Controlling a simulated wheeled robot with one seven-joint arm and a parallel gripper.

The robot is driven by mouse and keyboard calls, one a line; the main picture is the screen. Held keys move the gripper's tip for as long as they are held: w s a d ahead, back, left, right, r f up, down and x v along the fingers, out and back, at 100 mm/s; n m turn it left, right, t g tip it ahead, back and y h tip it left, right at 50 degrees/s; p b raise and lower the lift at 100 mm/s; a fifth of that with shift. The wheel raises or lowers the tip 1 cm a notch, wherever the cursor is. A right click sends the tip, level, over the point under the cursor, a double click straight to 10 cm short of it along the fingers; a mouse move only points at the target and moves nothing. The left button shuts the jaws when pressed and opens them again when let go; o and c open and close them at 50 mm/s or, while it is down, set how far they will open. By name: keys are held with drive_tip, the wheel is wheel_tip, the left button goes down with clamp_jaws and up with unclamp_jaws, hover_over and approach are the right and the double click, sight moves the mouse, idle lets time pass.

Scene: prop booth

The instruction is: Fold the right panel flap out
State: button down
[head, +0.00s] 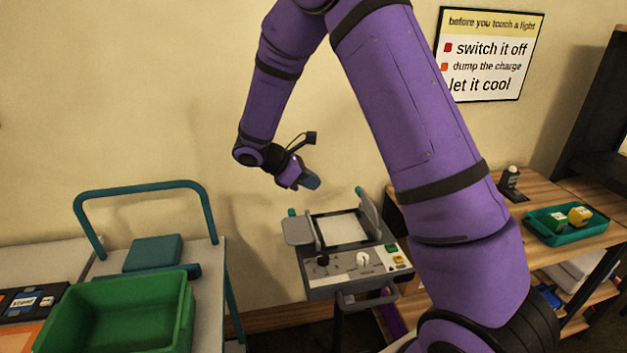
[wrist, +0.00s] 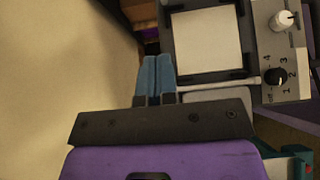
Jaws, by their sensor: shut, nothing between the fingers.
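The light panel (head: 343,230) is a pale square in a dark frame on a grey console. Its right flap (head: 370,212) stands raised, tilted up along the panel's right edge. Its left flap (head: 298,231) lies folded out flat. In the wrist view the pale panel (wrist: 208,42) shows with a grey flap (wrist: 215,94) beside it, partly behind my gripper's body; the right flap is not seen there. My gripper (head: 313,183) is above and behind the panel's left part, clear of both flaps. Its blue fingers (wrist: 158,60) are together and empty.
The console front has knobs (wrist: 284,20) and coloured buttons (head: 394,254). A green crate (head: 120,310) and a teal-railed cart (head: 215,270) stand left. A wooden bench (head: 560,252) with a teal tray (head: 545,233) stands right. The wall is close behind my gripper.

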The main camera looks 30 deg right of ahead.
drive_tip(key=x, duration=0.6)
drive_tip(key=shift+s+d+f, duration=0.1)
drive_tip(key=shift+d+f, duration=0.05)
drive_tip(key=shift+d, duration=0.1)
drive_tip(key=d, duration=0.1)
drive_tip(key=s+d, duration=0.1)
drive_tip(key=d, duration=0.1)
drive_tip(key=shift+d, duration=0.1)
drive_tip(key=shift+s+d, duration=0.1)
drive_tip(key=shift+d, duration=0.45)
drive_tip(key=shift+d, duration=0.1)
drive_tip(key=shift+y, duration=0.3)
